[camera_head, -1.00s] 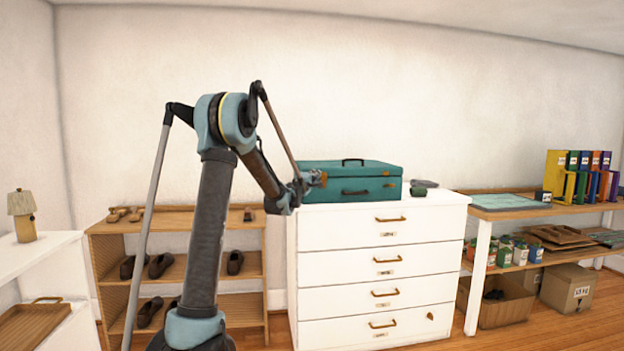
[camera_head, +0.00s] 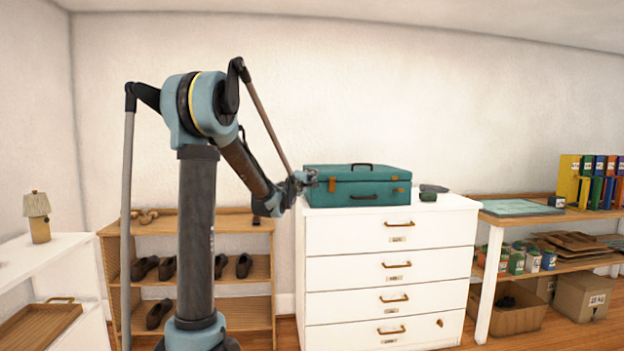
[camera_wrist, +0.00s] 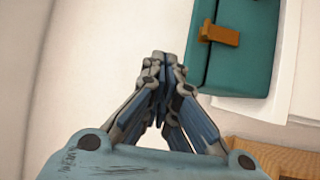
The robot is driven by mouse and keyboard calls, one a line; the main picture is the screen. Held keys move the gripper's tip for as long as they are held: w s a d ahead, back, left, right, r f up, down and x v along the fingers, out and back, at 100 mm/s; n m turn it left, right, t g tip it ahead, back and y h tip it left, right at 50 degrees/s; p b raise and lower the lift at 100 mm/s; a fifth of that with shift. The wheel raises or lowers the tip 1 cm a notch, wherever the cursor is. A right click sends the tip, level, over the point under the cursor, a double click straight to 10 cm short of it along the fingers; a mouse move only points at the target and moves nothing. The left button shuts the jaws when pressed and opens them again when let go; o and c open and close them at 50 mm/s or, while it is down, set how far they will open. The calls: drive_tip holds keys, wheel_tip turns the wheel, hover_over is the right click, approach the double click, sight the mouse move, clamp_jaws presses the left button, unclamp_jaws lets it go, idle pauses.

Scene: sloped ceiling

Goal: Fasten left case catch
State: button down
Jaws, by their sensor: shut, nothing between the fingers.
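A teal case (camera_head: 372,189) lies closed on the white drawer unit, its dark handle at the front. Its left catch (camera_head: 331,184) is an orange-brown strip on the front near the left end. In the wrist view the left catch (camera_wrist: 220,36) shows as a brown tab on the teal case (camera_wrist: 236,72); I cannot tell whether it is fastened. My gripper (camera_head: 313,177) is just left of the catch, by the case's left end. In the wrist view my gripper (camera_wrist: 160,58) has its fingertips together, empty, apart from the catch.
The white drawer unit (camera_head: 385,265) supports the case. A small dark green object (camera_head: 428,196) sits right of it. A wooden shoe rack (camera_head: 250,294) stands to the left. A workbench (camera_head: 486,275) with boxes and cans stands to the right. The wall behind is bare.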

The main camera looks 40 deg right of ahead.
drive_tip(key=shift+s+a+r, duration=0.15)
drive_tip(key=shift+a, duration=0.2)
drive_tip(key=shift+s+a+r, duration=0.1)
drive_tip(key=shift+a, duration=0.25)
